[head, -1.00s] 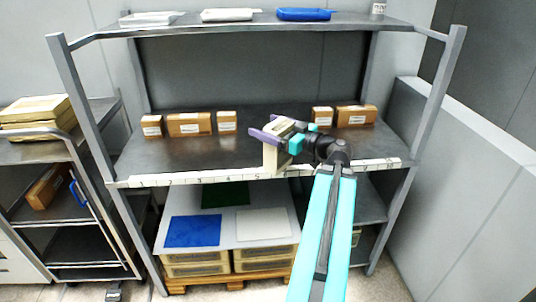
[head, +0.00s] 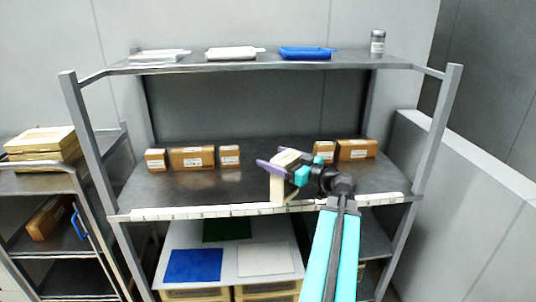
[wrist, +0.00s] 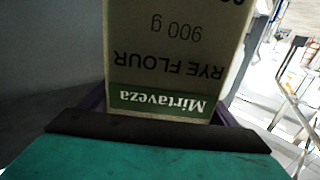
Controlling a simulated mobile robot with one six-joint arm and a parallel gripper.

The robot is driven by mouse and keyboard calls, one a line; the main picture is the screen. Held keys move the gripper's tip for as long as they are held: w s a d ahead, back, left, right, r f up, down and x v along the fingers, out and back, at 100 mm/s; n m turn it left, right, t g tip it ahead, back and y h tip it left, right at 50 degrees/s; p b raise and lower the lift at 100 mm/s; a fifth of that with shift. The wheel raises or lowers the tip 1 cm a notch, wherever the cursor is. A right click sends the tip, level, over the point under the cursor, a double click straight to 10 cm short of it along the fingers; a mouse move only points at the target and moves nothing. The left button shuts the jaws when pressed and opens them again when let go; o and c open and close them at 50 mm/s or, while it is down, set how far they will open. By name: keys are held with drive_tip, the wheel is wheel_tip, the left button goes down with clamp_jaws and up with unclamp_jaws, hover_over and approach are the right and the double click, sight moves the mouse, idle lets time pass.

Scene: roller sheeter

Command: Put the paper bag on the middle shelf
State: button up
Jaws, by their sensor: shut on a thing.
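The paper bag (head: 277,188) is pale and upright at the front edge of the middle shelf (head: 205,187), in the gap between two groups of brown boxes. Its foot overlaps the shelf's front strip in the head view; I cannot tell whether it touches the shelf. In the wrist view the bag (wrist: 175,55) shows a "Rye flour 900 g" print upside down and a green "Mirtaveza" band. My gripper (head: 283,165), with purple fingers, is shut on the bag's upper part. My arm comes from the front right and hides some shelf.
Small brown boxes (head: 192,157) stand at the left rear of the middle shelf, and more boxes (head: 356,149) at the right. The top shelf (head: 220,65) carries trays and a jar (head: 377,41). A label strip (head: 170,213) runs along the middle shelf's front edge. Bare shelf lies behind the bag.

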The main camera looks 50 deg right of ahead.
drive_tip(key=w+d+f+p, duration=0.1)
drive_tip(key=w+d+p, duration=0.2)
drive_tip(key=w+d, duration=0.5)
drive_tip(key=w, duration=0.2)
drive_tip(key=shift+w, duration=0.35)
drive_tip(key=shift+f, duration=0.15)
idle(0.4)
wheel_tip(320, 180, down, 3)
drive_tip(key=shift+f+p, duration=0.1)
drive_tip(key=shift+p, duration=0.8)
drive_tip(key=shift+f, duration=0.15)
drive_tip(key=o, duration=1.7)
drive_tip(key=shift+f, duration=0.1)
drive_tip(key=o, duration=0.4)
drive_tip(key=shift+r, duration=0.25)
